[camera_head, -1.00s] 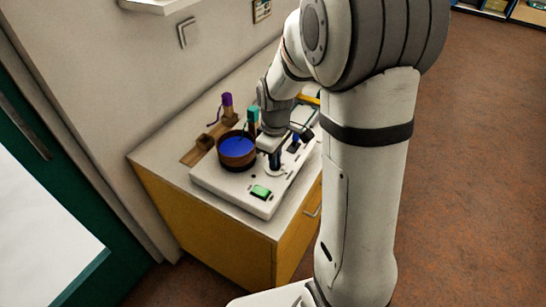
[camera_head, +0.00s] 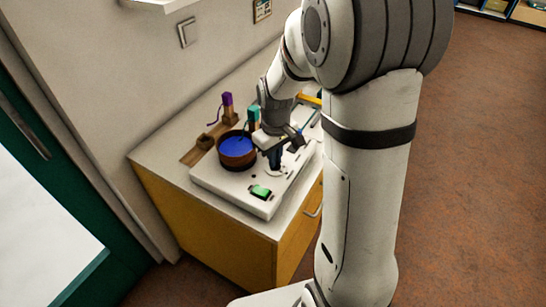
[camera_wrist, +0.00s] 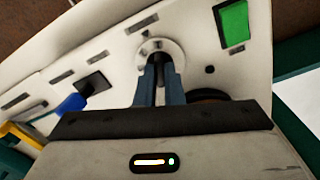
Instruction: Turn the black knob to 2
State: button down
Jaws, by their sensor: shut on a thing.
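The black knob (camera_wrist: 163,60) shows only in part in the wrist view, between the two blue-grey fingertips of my gripper (camera_wrist: 160,72). A pale round dial plate (camera_wrist: 176,48) surrounds it on the white panel (camera_wrist: 112,56). My gripper is shut on the knob. In the head view my gripper (camera_head: 274,166) points down onto the white panel (camera_head: 225,188), behind the green switch. The fingers hide most of the knob, and I cannot read which number it points to.
A green switch (camera_head: 261,191) is on the panel's near end. A brown pot with blue inside (camera_head: 237,148) stands close left of my gripper. Purple (camera_head: 227,99) and teal (camera_head: 253,115) blocks stand behind. A blue-handled item (camera_wrist: 72,103) and a yellow piece (camera_wrist: 22,133) lie beyond.

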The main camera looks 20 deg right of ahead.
jog(key=m, duration=0.5)
jog(key=shift+s+f+m, duration=0.1)
jog(key=shift+s+m, duration=0.05)
jog(key=shift+m, duration=0.15)
dwell(0.4)
jog(key=c, duration=1.6)
grip_release()
jog(key=shift+o, duration=0.3)
jog(key=shift+r, duration=0.4)
notch_tip(320, 180, up, 7)
jog(key=shift+r, duration=0.1)
